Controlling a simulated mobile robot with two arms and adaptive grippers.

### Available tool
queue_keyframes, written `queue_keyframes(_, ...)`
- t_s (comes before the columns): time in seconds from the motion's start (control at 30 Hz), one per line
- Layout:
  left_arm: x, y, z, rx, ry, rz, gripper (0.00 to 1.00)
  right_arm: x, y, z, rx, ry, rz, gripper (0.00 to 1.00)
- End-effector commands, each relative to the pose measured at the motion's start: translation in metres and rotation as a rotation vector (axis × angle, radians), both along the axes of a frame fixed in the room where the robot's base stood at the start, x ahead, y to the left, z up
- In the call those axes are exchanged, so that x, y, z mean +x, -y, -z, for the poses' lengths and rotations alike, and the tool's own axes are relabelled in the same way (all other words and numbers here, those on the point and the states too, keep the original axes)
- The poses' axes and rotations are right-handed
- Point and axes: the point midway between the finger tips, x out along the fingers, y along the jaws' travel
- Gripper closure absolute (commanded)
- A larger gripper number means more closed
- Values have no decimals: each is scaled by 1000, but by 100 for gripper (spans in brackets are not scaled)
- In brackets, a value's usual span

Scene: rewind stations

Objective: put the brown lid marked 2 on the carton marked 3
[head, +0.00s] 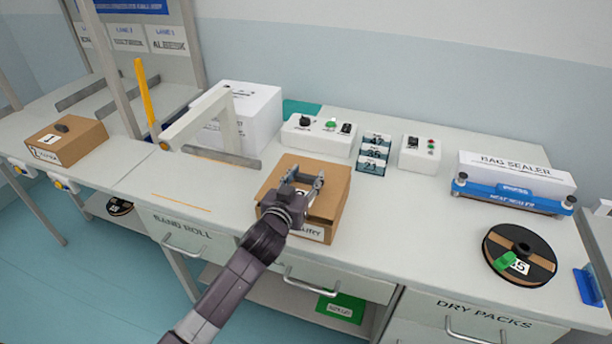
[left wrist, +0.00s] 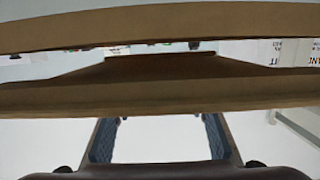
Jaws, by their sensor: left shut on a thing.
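A brown carton (head: 312,233) stands on the bench in front of the white control box, with a partly covered white label on its front. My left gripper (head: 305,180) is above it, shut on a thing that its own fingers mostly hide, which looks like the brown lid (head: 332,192). A white mark shows behind the fingers, but I cannot read it. In the left wrist view, brown cardboard edges (left wrist: 160,97) cross the picture with a gap between them. I cannot tell there whether lid and carton touch. My right gripper is not in view.
A second brown carton marked 1 (head: 66,140), with a dark knob on top, stands at the left. A reel (head: 519,254) and the bag sealer (head: 515,180) are at the right. Bench between carton and reel is clear.

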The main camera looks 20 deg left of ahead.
Motion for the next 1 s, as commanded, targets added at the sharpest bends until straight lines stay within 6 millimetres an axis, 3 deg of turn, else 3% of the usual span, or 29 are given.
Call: queue_keyframes(1.0,0,0,21,0,1,0,82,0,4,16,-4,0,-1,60)
